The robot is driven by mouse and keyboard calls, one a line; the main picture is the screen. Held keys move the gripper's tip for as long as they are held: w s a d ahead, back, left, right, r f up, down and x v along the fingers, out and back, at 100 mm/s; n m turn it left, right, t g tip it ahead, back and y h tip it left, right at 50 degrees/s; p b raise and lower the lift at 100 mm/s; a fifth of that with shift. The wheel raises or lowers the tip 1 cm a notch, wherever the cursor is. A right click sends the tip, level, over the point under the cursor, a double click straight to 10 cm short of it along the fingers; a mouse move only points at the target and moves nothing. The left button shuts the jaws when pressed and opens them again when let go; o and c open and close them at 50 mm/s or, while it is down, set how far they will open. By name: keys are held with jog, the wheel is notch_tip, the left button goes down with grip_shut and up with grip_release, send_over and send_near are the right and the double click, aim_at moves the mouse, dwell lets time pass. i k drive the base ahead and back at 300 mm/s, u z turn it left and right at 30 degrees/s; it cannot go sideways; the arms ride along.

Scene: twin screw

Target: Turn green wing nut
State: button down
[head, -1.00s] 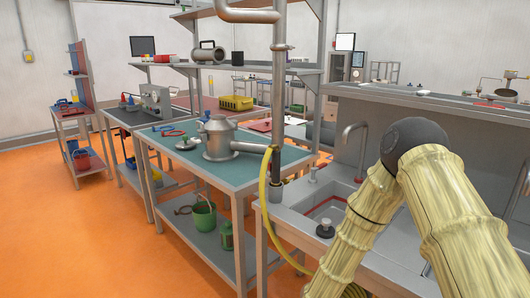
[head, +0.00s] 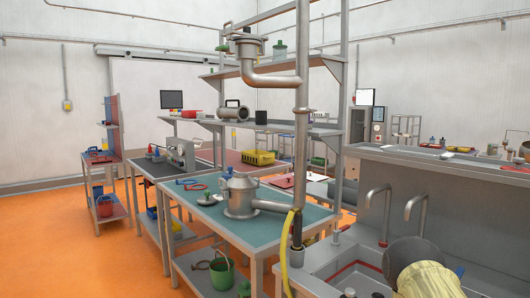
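I cannot make out a green wing nut in the head view. Several small green things show, among them a green item (head: 280,48) on the high shelf, but it is too small to tell its shape. A lidded metal vessel (head: 239,196) with a side pipe stands on the teal-topped bench (head: 205,225). A second metal vessel (head: 247,45) is on the upright pipe at the top. My gripper is not in view.
An upright metal pipe (head: 301,110) with a yellow hose (head: 288,240) stands at the bench's right end. A sink counter (head: 320,270) with two taps is at the right. A green bucket (head: 222,278) is on the bench's lower shelf. Orange floor (head: 110,270) is clear at the left.

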aim_at(223, 48)
jog(key=k, duration=0.55)
jog(key=u, duration=0.6)
jog(key=i, duration=1.35)
jog(key=u, duration=0.2)
